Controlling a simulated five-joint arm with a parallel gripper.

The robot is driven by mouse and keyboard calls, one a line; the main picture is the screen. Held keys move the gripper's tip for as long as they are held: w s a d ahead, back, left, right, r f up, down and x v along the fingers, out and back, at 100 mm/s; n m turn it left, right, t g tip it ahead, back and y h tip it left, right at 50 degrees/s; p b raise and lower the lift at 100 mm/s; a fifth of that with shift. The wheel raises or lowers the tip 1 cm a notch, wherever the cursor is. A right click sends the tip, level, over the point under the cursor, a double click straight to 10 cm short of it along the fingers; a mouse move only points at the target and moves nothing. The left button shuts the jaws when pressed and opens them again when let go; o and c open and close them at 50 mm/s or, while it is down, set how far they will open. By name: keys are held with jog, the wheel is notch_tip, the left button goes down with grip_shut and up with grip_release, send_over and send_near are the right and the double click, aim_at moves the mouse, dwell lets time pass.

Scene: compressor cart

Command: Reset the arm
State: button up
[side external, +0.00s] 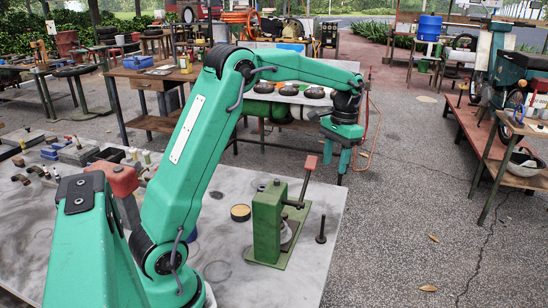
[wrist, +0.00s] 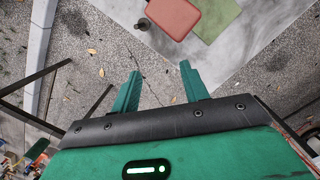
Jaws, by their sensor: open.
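My green arm reaches out to the right in the side view. My gripper (side external: 342,172) hangs at its end, pointing down near the far right corner of the grey stone-topped table (side external: 318,278). In the wrist view my gripper (wrist: 160,68) has its two green fingers spread apart, with nothing between them. Pavement and part of the tabletop lie beyond the fingers. Nothing touches the fingers in the wrist view.
A green press (side external: 268,222) with a red-tipped lever (side external: 310,163) stands on the table. A dark upright bolt (side external: 320,228) and a round tin (side external: 240,212) are near it. Small metal parts crowd the table's left. Benches stand behind; pavement (side external: 415,200) to the right is open.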

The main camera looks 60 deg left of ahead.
jog(key=s+d+r+t, duration=0.3)
jog(key=s+d+r, duration=0.5)
jog(key=s, duration=0.4)
jog(key=s+d+f+t, duration=0.1)
jog(key=s+d+t, duration=0.1)
jog(key=s, duration=0.4)
jog(key=s+d+f+m+t, duration=0.1)
jog(key=s+d+f+t, duration=0.1)
jog(key=s, duration=0.4)
jog(key=shift+s+d+f, duration=0.15)
jog(key=shift+s+d, duration=0.05)
jog(key=shift+s, duration=0.15)
